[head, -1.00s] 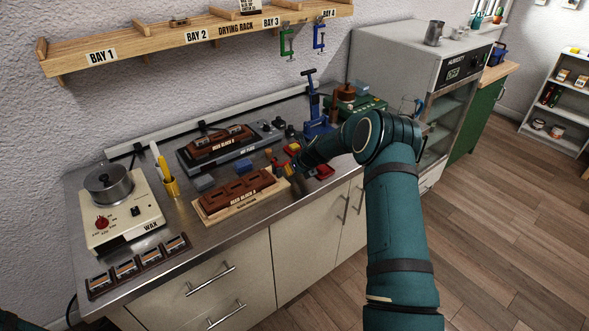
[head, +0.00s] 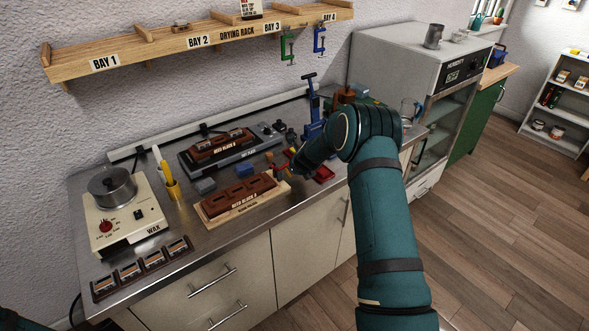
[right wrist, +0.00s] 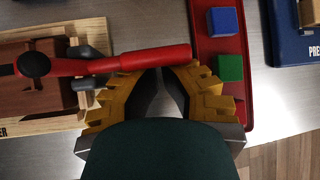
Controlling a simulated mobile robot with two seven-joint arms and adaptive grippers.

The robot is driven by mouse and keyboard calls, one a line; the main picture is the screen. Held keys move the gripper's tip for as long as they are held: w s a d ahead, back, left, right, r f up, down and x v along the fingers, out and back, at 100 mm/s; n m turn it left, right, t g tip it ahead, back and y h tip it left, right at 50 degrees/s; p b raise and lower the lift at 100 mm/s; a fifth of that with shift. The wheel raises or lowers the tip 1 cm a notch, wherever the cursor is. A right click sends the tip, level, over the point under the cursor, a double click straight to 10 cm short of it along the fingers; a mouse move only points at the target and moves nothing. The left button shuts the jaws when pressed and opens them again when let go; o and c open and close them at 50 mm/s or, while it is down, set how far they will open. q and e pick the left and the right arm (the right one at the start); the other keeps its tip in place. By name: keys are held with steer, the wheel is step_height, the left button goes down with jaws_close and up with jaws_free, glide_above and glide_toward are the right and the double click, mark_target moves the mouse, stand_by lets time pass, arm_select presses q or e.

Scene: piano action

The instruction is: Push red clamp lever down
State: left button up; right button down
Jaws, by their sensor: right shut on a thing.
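The red clamp lever (right wrist: 140,60) runs across the right wrist view, with a dark round joint at its left end. It passes over the right edge of the wooden fixture (right wrist: 95,32) that holds the brown reed block (right wrist: 38,70). My right gripper (right wrist: 162,72), with yellow fingers, is shut on the lever near its right end. In the head view my right gripper (head: 286,171) is beside the right end of the reed block (head: 238,196), mostly hidden by my arm. My left gripper is not in view.
A red tray (right wrist: 199,100) with a blue block (right wrist: 224,20) and a green block (right wrist: 230,68) lies just right of the gripper. The hot plate (head: 196,168) with another block stands behind. A wax pot (head: 112,184) and blue press (head: 312,118) flank the bench.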

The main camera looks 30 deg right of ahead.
steer(key=shift+a+r+n+h, duration=0.15)
steer(key=shift+r+n+h, duration=0.15)
steer(key=shift+r+h, duration=0.4)
steer(key=shift+r+n+t+h, duration=0.3)
steer(key=shift+n+h, duration=0.1)
steer(key=shift+h, duration=0.5)
steer(key=shift+a+r+h+b, duration=0.1)
steer(key=shift+h+b, duration=0.2)
steer(key=h+b, duration=0.1)
steer(key=r+n+t+h+b, duration=0.1)
steer(key=b, duration=0.1)
steer(key=shift+a+r+n+h+b, duration=0.15)
steer(key=shift+a+n+h+b, duration=0.15)
steer(key=shift+a+h, duration=0.1)
steer(key=shift+r+b, duration=0.2)
steer(key=shift+b, duration=0.1)
steer(key=shift+r+p, duration=0.15)
steer(key=shift+p, duration=0.15)
steer(key=shift+r, duration=0.1)
